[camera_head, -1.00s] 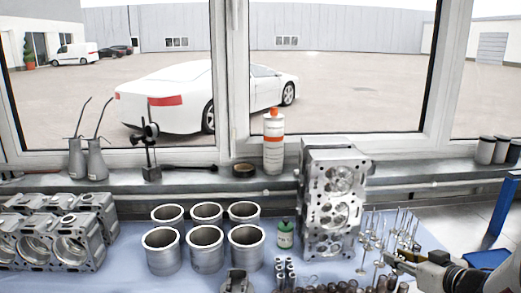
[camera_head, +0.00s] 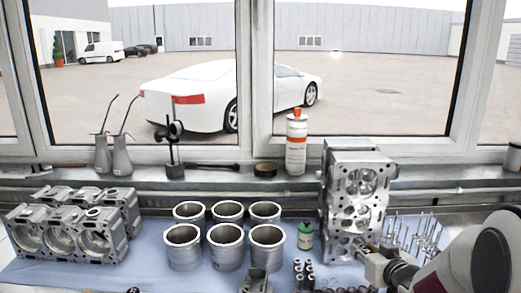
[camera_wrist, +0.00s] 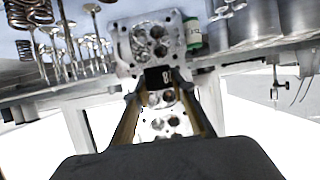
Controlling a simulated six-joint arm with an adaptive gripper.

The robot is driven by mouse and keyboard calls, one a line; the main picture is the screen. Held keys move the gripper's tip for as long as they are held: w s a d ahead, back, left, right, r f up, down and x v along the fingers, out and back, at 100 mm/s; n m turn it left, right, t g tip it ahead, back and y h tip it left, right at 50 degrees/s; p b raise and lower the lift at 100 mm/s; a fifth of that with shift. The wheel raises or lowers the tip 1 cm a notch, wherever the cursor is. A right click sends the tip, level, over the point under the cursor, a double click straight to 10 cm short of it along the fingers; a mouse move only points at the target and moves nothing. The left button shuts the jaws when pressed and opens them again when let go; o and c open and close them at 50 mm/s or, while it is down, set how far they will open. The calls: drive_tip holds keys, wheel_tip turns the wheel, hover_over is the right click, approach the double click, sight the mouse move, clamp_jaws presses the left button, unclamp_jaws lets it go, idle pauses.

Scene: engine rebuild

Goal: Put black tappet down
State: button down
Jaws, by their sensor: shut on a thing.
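My gripper (camera_wrist: 158,88) is shut on the black tappet (camera_wrist: 158,76), a small dark piece with a light mark, at the fingertips in the wrist view. Behind it in that view is the silver cylinder head (camera_wrist: 134,41) with its round openings. In the head view the cylinder head (camera_head: 352,190) stands upright on the bench, right of centre. My gripper (camera_head: 366,253) is at its lower right there, and the tappet cannot be made out. I cannot tell whether the tappet touches the cylinder head.
Several valves (camera_head: 410,235) stand to the right of the cylinder head. A small green container (camera_head: 306,237) and several cylinder liners (camera_head: 227,247) are to its left. An engine block (camera_head: 75,225) is at the far left. Small parts (camera_head: 303,272) lie at the front edge.

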drive_tip(key=s+a+f+h, duration=0.1)
drive_tip(key=a+f, duration=0.2)
drive_tip(key=a, duration=0.7)
drive_tip(key=shift+s+a+m, duration=0.25)
drive_tip(key=shift+a+m, duration=0.05)
drive_tip(key=shift+m, duration=0.1)
